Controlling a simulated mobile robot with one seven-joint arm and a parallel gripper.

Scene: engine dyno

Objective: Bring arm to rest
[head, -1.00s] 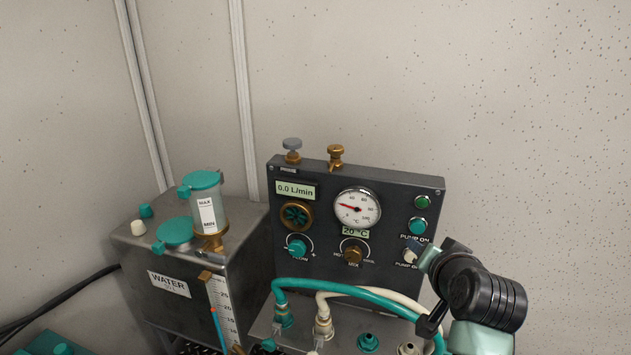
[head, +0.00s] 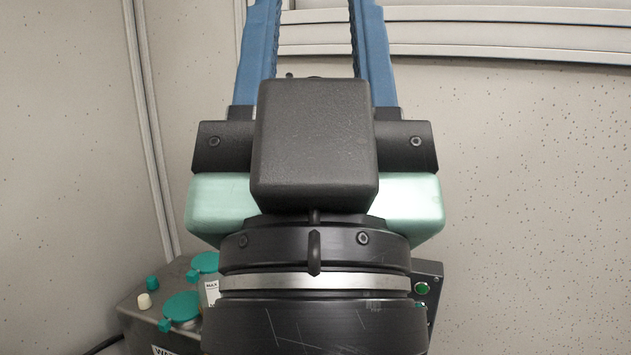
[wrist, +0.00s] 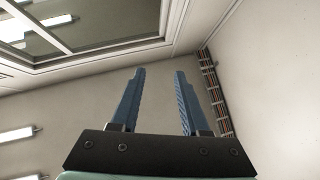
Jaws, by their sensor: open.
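My gripper (head: 312,40) fills the middle of the head view, raised close to the camera with its two blue fingers pointing up. The fingers stand apart and nothing is between them. In the wrist view my gripper (wrist: 159,75) is also open and empty, with walls and ceiling beyond it. My wrist and the gripper body hide most of the dark control panel (head: 430,272); only its right edge with a green button shows.
The metal water tank (head: 130,318) with teal caps shows at the lower left, partly hidden by my arm. Pale walls stand behind. The wrist view shows a window (wrist: 90,25), lights and a cable tray (wrist: 215,92). The space around the fingers is clear.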

